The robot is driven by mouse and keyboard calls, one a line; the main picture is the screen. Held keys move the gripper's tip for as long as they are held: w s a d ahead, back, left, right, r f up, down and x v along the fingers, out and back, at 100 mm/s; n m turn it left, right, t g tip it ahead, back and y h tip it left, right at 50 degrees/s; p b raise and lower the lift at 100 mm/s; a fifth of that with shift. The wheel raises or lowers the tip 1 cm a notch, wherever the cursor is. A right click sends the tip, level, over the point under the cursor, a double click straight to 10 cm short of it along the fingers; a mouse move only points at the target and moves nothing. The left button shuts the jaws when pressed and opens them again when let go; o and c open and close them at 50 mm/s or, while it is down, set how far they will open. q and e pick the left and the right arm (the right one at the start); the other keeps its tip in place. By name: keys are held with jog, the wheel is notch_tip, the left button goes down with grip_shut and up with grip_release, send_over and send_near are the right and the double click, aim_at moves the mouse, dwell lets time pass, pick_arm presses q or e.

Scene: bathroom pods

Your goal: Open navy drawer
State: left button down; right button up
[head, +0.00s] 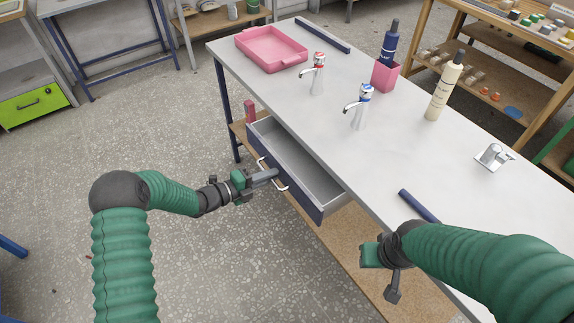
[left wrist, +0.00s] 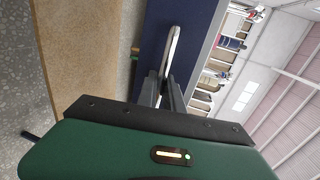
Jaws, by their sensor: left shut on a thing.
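The navy drawer (head: 291,184) is pulled out from under the white counter, and its grey inside shows empty in the head view. Its navy front also shows in the left wrist view (left wrist: 204,30). The metal handle (head: 284,187) is on that front, and it stands between my left fingers in the left wrist view (left wrist: 170,47). My left gripper (head: 274,174) is shut on the handle. My right gripper (head: 381,272) is low by the counter's front edge, apart from the drawer; its fingers are not clear.
The counter (head: 290,95) holds a pink tray (head: 271,48), two taps, a pink cup (head: 384,76) with a navy bottle, and a cream bottle (head: 444,88). A wooden lower shelf (head: 352,250) lies below. Floor left of the drawer is clear.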

pick_arm(q)
jog(key=f+v, duration=0.3)
jog(key=v, duration=1.3)
jog(key=shift+s+a+f, duration=0.35)
jog(key=shift+f, duration=0.05)
jog(key=c, duration=1.5)
grip_release()
jog(key=shift+w, duration=0.1)
jog(key=shift+r, duration=0.1)
jog(key=v, duration=1.6)
jog(key=shift+a, duration=0.4)
